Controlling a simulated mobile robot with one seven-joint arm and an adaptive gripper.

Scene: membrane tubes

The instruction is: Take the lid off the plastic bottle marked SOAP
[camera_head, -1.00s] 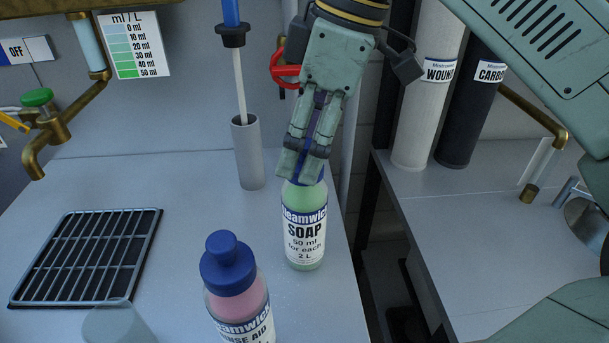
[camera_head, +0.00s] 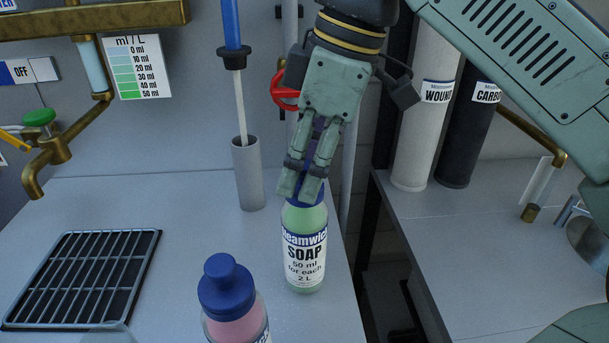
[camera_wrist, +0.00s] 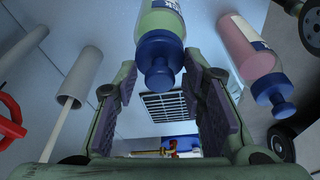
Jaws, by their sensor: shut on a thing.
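The SOAP bottle (camera_head: 304,250) stands upright on the counter, with green liquid and a white label. Its blue lid (camera_head: 320,192) is on top, mostly hidden behind my fingers in the head view. My gripper (camera_head: 303,192) reaches down from above and is shut on this lid. In the wrist view the lid (camera_wrist: 159,62) shows between the two finger tips, with the SOAP bottle (camera_wrist: 162,22) beyond it. The lid still sits on the bottle neck.
A pink bottle with a blue lid (camera_head: 226,285) stands close in front, to the left. A grey tube holder (camera_head: 248,175) with a blue-handled brush is behind left. A drain grate (camera_head: 85,280) lies left. A gap separates the right counter (camera_head: 450,240).

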